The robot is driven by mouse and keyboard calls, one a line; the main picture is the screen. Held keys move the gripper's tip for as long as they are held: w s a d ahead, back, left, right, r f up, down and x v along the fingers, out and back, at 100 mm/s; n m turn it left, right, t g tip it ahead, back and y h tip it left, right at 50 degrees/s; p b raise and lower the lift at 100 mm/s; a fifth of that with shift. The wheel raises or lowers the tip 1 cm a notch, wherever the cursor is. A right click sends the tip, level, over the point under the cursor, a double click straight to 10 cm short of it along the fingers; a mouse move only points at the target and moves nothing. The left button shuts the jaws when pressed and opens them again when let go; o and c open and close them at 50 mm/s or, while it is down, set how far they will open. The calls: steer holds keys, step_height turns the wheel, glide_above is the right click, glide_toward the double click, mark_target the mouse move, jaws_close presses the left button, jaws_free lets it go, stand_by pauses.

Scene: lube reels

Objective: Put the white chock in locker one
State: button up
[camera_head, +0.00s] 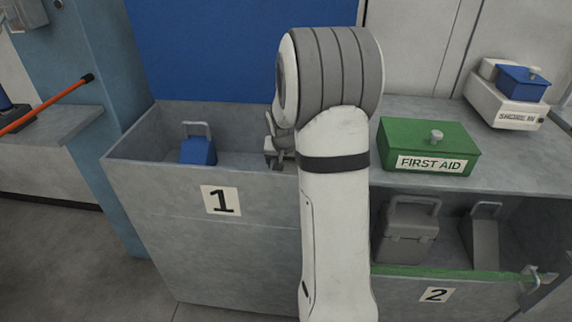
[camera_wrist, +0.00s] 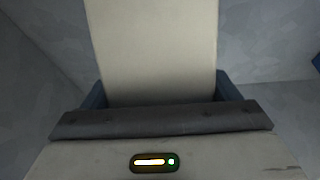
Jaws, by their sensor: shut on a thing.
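Locker one (camera_head: 225,238) is an open-topped grey bin with a "1" label, left of centre in the head view. My gripper (camera_head: 274,152) is over the right part of locker one, partly hidden behind my arm. In the wrist view, my gripper (camera_wrist: 162,95) is shut on the white chock (camera_wrist: 152,45), a cream-white block between the two fingers. Grey surfaces surround it there. The chock is hidden in the head view. I cannot tell whether it touches the locker floor.
A blue chock (camera_head: 198,150) with a handle sits inside locker one at the left. A green first aid box (camera_head: 428,146) stands on the counter to the right. Locker two (camera_head: 400,283) below holds grey handled items.

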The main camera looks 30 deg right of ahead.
steer(key=o, duration=1.5)
steer(key=shift+f, duration=0.1)
steer(key=p+v, duration=0.3)
steer(key=v, duration=0.9)
steer(key=shift+d, duration=0.1)
steer(key=s+a+r+n+y+p, duration=0.1)
steer(key=s+a+r+n+p, duration=0.1)
steer(key=s+a+r+p, duration=0.3)
steer(key=s+a+r+n+p, duration=0.2)
steer(key=s+a+r+p, duration=0.4)
steer(key=s+r+p, duration=0.3)
steer(key=s+a+r+n+g+y+p, duration=0.1)
steer(key=s+a+r+n+p, duration=0.1)
steer(key=s+a+r+p, duration=0.3)
steer(key=shift+s+a+r+n+y+p, duration=0.2)
steer(key=shift+s+r+p, duration=0.6)
steer(key=shift+s+r, duration=0.35)
steer(key=shift+s+a+r+n+y+p, duration=0.1)
steer(key=shift+s+a+r+n+p, duration=0.1)
steer(key=shift+s+r+p, duration=0.9)
